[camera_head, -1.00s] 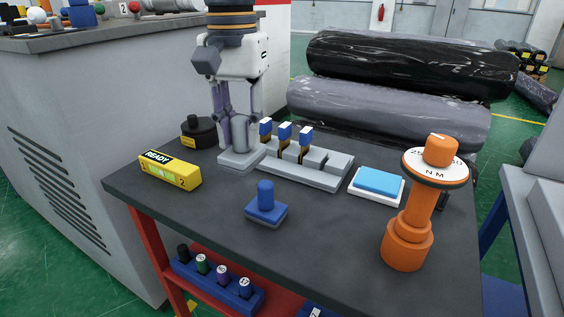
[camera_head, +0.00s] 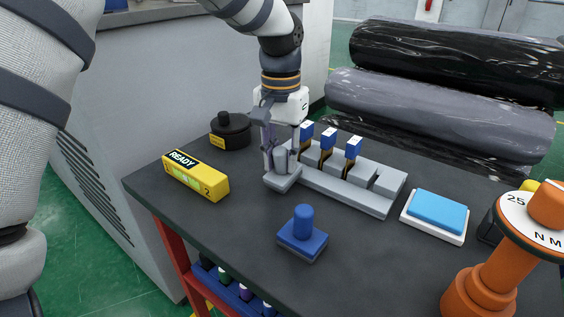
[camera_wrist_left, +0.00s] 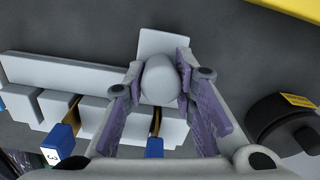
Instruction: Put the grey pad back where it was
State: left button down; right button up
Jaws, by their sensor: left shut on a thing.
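The grey pad (camera_head: 284,181) is a flat square plate with a rounded grey knob. It is at the near left end of the long grey rack (camera_head: 358,199). My left gripper (camera_head: 280,158) points down, with its purple-lined fingers shut on the knob. In the left wrist view the knob (camera_wrist_left: 160,80) is between the fingers, and the pad's plate (camera_wrist_left: 166,42) shows beyond it, close to the rack's end. I cannot tell whether the plate rests on the table or is slightly above it. My right gripper is not in view.
Several blue-topped pieces (camera_head: 327,139) stand in the rack. A yellow READY box (camera_head: 195,178), a black round container (camera_head: 230,132), a blue knobbed pad (camera_head: 302,236), a blue-topped white block (camera_head: 436,211) and an orange dial post (camera_head: 492,275) stand around.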

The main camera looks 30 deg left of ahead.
pick_arm(q)
jog(key=shift+s+d+f, duration=0.15)
jog(key=shift+s+f, duration=0.05)
jog(key=shift+s, duration=0.25)
jog(key=shift+s+d+f, duration=0.1)
jog(key=shift+s+f, duration=0.1)
jog(key=shift+s, duration=0.25)
jog(key=c, duration=1.4)
grip_release()
jog(key=shift+w+f, duration=0.15)
jog(key=shift+w, duration=0.15)
jog(key=shift+c, duration=0.2)
jog(key=shift+o, duration=0.5)
jog(key=shift+w+a, duration=0.15)
jog(key=shift+w, duration=0.15)
jog(key=shift+s, duration=0.2)
notch_tip(320, 180, up, 12)
jog(key=shift+r, duration=0.15)
